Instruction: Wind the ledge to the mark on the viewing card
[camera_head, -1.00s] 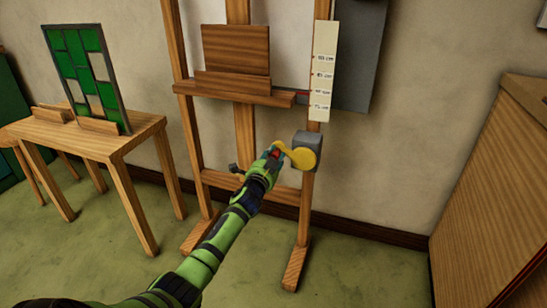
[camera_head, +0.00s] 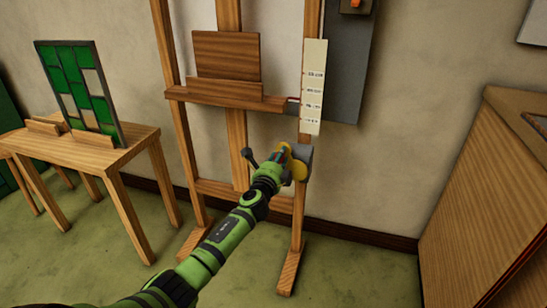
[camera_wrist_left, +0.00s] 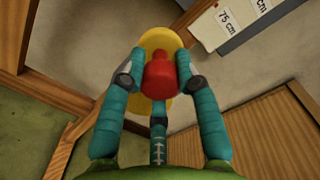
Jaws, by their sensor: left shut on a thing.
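The wooden easel's ledge (camera_head: 227,99) runs across the uprights in the head view, with a brown board standing on it. The white viewing card (camera_head: 313,87) hangs on the right upright, with several printed marks; the ledge's right end is beside its lower part. A "75 cm" label on the card (camera_wrist_left: 212,25) shows in the left wrist view. The yellow crank (camera_wrist_left: 160,45) has a red knob (camera_wrist_left: 160,76). My left gripper (camera_head: 289,155) is shut on the red knob, its teal fingers around it. The crank's grey box (camera_head: 303,160) is partly hidden behind my gripper. My right gripper is out of view.
A small wooden table (camera_head: 137,142) at left carries a green leaded panel (camera_head: 77,88) in wooden holders. A wooden cabinet (camera_head: 480,190) stands at right. A grey board (camera_head: 346,70) hangs behind the card. Green floor is open between table and easel.

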